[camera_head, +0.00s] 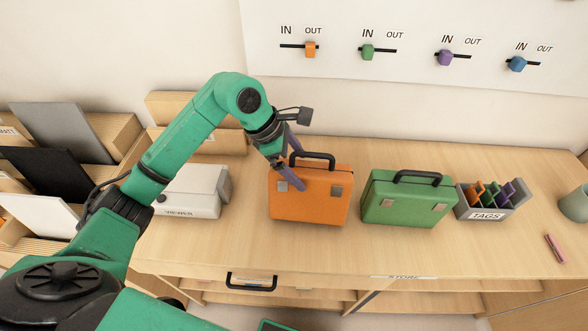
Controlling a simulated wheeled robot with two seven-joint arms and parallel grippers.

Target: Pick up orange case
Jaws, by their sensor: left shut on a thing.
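The orange case (318,205) stands upright on the wooden counter, left of the green case, with its black handle at the top. My left gripper (293,168) reaches it from above left. Its purple fingers are shut on the case at its upper left, one finger in front of the front face and the other mostly behind. Part of the case's left side is hidden by the fingers. The case looks level; I cannot tell whether its bottom touches the counter. My right gripper is not in view.
A green case (406,199) stands close on the right. A grey tags box (490,202) is further right, near a pink item (555,248). A white viewer box (193,190) is on the left. A wall panel (420,45) with coloured sliders hangs behind. The counter's front strip is clear.

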